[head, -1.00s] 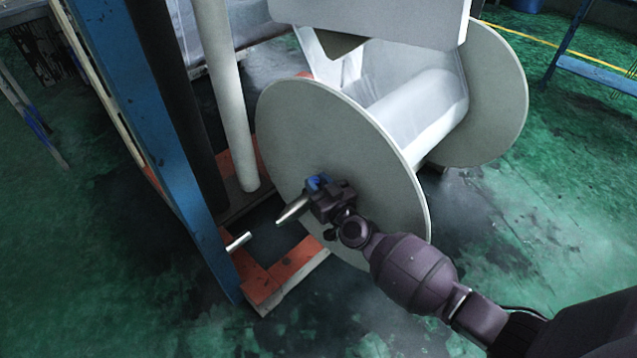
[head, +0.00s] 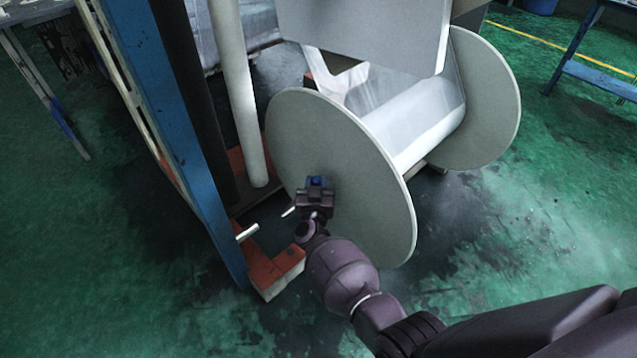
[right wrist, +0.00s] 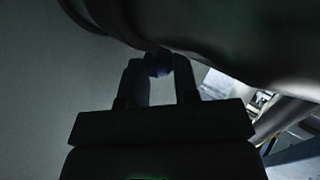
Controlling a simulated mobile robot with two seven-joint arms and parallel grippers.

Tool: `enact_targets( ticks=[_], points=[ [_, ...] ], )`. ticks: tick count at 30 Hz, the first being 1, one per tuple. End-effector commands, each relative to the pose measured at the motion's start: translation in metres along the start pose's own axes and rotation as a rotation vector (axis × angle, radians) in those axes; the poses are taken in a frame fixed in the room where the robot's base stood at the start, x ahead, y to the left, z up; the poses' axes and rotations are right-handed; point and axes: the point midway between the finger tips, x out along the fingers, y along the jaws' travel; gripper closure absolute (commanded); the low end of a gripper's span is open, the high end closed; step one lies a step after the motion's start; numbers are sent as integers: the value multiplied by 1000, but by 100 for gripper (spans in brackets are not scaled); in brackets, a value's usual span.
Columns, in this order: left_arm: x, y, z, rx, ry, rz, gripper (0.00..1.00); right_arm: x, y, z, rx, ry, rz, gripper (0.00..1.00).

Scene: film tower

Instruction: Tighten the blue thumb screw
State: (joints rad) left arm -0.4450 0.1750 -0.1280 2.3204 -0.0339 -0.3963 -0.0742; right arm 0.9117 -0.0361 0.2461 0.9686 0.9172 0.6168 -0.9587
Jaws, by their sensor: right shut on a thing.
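The blue thumb screw (head: 315,181) shows at the hub of the grey spool's near disc (head: 345,150). My right gripper (head: 316,186) is shut on it, coming from the front. In the right wrist view the two fingers of my right gripper (right wrist: 160,78) close on the dark blue screw (right wrist: 157,64), beside a metal shaft (right wrist: 230,45). Only part of the screw shows between the fingers, and the picture there is dark. In the head view a thin metal shaft end (head: 288,212) sticks out left of the gripper. My left gripper is not in view.
A blue frame post (head: 170,130) and an orange base (head: 277,268) stand left of the spool. A short metal rod (head: 247,232) juts from the post. A grey panel (head: 365,30) hangs above the white film roll (head: 425,125).

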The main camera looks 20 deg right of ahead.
Motion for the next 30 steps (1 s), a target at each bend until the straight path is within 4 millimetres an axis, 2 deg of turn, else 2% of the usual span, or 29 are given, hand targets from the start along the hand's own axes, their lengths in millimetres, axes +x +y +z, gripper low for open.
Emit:
enact_targets(
  ticks=[9,22,23,24,27,30],
  points=[
    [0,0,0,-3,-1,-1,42,0,-2,0,3,-2,88,95],
    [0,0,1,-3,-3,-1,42,0,-1,1,2,-1,97,95],
    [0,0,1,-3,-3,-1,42,0,-1,1,2,-1,97,70],
    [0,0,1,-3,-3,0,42,0,-1,1,2,-1,97,64],
    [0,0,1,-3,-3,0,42,0,-1,1,2,-1,97,49],
    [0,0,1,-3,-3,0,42,0,-1,0,2,-1,97,47]
  ],
)
